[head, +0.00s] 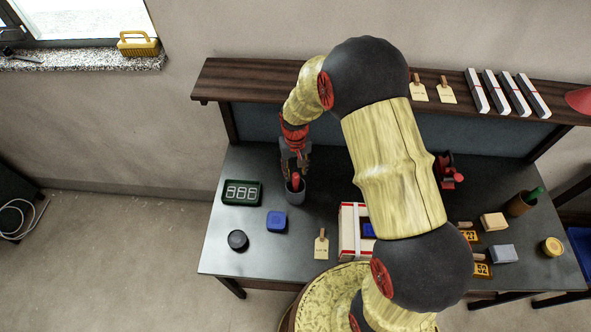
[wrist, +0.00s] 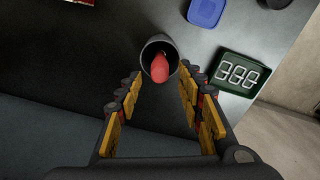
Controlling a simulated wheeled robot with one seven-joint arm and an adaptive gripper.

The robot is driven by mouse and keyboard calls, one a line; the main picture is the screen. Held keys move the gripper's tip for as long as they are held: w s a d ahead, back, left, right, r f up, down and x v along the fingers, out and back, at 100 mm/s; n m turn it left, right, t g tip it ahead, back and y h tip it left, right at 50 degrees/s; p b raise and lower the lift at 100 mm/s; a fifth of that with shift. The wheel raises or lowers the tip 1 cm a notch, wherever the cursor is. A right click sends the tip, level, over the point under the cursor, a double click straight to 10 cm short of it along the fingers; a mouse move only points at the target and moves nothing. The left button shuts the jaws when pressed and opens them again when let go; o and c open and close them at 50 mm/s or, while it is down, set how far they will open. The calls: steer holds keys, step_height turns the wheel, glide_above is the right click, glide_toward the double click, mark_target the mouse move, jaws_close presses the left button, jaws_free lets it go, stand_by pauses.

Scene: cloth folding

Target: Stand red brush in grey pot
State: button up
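The grey pot (head: 296,196) stands upright on the dark table, left of the middle. The red brush (head: 295,181) is in the pot, its red end sticking up above the rim. In the wrist view the grey pot (wrist: 147,47) lies just ahead of my fingers, with the red brush (wrist: 160,68) inside it, leaning toward the rim. My gripper (head: 295,168) is right above the pot. In the wrist view my gripper (wrist: 160,92) has its fingers spread wide apart with nothing between the pads. The lower part of the brush is hidden inside the pot.
A shelf (head: 240,82) runs along the back.

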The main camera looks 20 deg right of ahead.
stand_by(0.3)
step_height(320, 180, up, 12)
stand_by(0.5)
stand_by(0.9)
